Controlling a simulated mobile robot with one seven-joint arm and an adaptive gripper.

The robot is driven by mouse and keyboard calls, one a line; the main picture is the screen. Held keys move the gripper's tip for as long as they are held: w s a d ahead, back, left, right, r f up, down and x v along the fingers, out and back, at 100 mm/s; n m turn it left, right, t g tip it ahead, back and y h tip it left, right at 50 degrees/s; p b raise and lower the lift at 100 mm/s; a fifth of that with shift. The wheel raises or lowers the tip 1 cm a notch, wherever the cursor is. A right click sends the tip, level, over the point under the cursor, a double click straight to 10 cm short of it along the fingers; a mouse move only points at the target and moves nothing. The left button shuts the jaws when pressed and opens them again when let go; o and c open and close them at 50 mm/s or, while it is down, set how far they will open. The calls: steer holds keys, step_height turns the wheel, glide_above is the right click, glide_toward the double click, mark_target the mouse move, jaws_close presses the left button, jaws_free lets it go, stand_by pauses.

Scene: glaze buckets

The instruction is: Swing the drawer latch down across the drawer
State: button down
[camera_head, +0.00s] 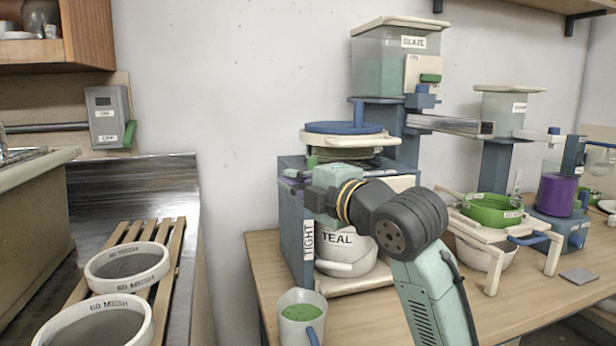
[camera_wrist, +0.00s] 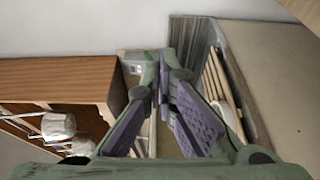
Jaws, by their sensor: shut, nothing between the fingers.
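I cannot make out the drawer or its latch for certain in either view. My gripper (camera_head: 292,174) is in front of the blue-grey stand (camera_head: 292,212) labelled TIGHT, with its purple fingertips pointing left. In the wrist view my gripper (camera_wrist: 162,68) shows its purple pads converging at the tips, shut and with nothing between them. My wrist and forearm cover the middle of the stand and part of the white TEAL bucket (camera_head: 345,250).
A cup of green glaze (camera_head: 302,326) stands at the bench's front left edge. A blue-lidded sieve stack (camera_head: 345,128) tops the stand. To the right are a green-ringed sieve (camera_head: 493,209) and a purple jar (camera_head: 555,195). A switch box (camera_head: 108,116) hangs on the left wall.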

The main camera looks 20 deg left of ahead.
steer(key=w+p, duration=0.2)
steer(key=w, duration=0.3)
steer(key=shift+a, duration=0.2)
